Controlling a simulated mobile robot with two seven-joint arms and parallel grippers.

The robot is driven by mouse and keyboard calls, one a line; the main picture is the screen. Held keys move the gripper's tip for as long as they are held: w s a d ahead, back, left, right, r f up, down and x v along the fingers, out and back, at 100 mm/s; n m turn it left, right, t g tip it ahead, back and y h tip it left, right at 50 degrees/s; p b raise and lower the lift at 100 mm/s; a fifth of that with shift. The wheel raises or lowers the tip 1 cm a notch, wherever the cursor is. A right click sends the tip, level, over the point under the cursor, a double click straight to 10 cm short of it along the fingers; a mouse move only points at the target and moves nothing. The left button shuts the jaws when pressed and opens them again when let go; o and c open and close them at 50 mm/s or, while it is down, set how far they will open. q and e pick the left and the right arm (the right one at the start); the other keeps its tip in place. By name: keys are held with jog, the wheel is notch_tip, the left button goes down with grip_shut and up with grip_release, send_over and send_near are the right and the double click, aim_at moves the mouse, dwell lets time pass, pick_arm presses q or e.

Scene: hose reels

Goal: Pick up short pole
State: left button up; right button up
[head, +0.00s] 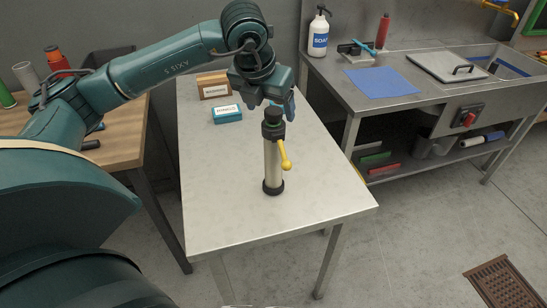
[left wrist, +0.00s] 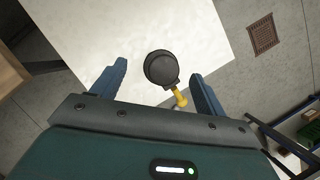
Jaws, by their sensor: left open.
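The short pole (head: 272,160) stands upright on the light table. It has a pale shaft, a black base, a black collar and cap, and a yellow lever (head: 285,156) on its right side. My left gripper (head: 270,104) is open, close to the top of the pole in the head view. In the left wrist view the round black cap of the pole (left wrist: 161,67) shows from above, between and beyond the two blue fingers of my left gripper (left wrist: 158,82). The yellow lever (left wrist: 180,98) points toward the right finger. My right gripper is not in view.
The light table (head: 230,215) is mostly bare around the pole. A sink counter (head: 420,95) with a soap bottle (head: 319,33) stands to the right.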

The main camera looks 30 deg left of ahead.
aim_at(275, 120)
pick_arm(q)
jog(key=shift+p+x, duration=0.7)
jog(key=shift+x, duration=2.05)
jog(key=shift+d, duration=0.2)
jog(key=shift+c, duration=0.5)
jog(key=shift+r, duration=0.1)
grip_shut()
